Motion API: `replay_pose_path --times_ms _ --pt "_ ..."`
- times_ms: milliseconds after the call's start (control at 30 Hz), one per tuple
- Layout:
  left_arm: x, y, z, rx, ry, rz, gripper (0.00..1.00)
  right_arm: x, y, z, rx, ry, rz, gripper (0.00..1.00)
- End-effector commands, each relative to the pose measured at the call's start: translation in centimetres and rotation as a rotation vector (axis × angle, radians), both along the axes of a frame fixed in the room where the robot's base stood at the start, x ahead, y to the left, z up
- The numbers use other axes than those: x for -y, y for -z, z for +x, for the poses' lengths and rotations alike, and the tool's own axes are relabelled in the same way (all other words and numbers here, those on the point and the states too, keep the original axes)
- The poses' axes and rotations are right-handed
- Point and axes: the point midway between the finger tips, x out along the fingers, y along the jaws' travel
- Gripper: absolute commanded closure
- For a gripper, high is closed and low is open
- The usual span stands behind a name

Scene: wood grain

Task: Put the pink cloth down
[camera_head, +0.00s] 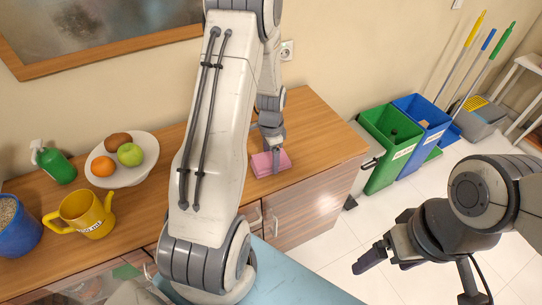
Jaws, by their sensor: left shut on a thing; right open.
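The pink cloth (262,165) is a small folded square at the right part of the wooden counter (318,136). My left gripper (275,167) points down and is shut on the pink cloth, at or just above the counter top. I cannot tell whether the cloth's underside touches the wood. My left arm hides part of the counter. My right gripper (362,268) is open and empty, over the floor at the lower right.
A white plate (103,176) with fruit, a green spray bottle (58,166), a yellow watering can (84,215) and a blue pot (18,238) stand on the counter's left. Green (390,150) and blue (422,125) bins stand right. The counter right of the cloth is clear.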

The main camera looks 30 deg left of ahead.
Motion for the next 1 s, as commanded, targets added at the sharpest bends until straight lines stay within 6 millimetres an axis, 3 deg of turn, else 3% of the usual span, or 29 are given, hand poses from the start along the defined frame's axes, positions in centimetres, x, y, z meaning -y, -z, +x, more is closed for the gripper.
replay_pose_path --times_ms 167,200,233,267,633,1000 --pt "0.0 0.1 0.1 0.001 0.000 0.000 0.81 0.0 0.0 0.0 0.000 0.000 0.000 0.09" --pt "0.0 0.1 0.1 0.001 0.000 0.000 0.16 0.0 0.0 0.0 0.000 0.000 0.000 0.09" --pt "0.0 0.1 0.1 0.001 0.000 0.000 0.05 0.0 0.0 0.0 0.000 0.000 0.000 0.09" --pt "0.0 0.1 0.1 0.001 0.000 0.000 0.00 0.0 0.0 0.0 0.000 0.000 0.000 0.09" --pt "0.0 0.9 0.1 0.002 0.000 0.001 0.00 0.0 1.0 0.0 0.000 0.000 0.000 0.09" --pt "0.1 -7.0 0.2 0.008 0.000 0.002 0.00 0.0 1.1 0.0 0.000 0.000 0.000 0.09"
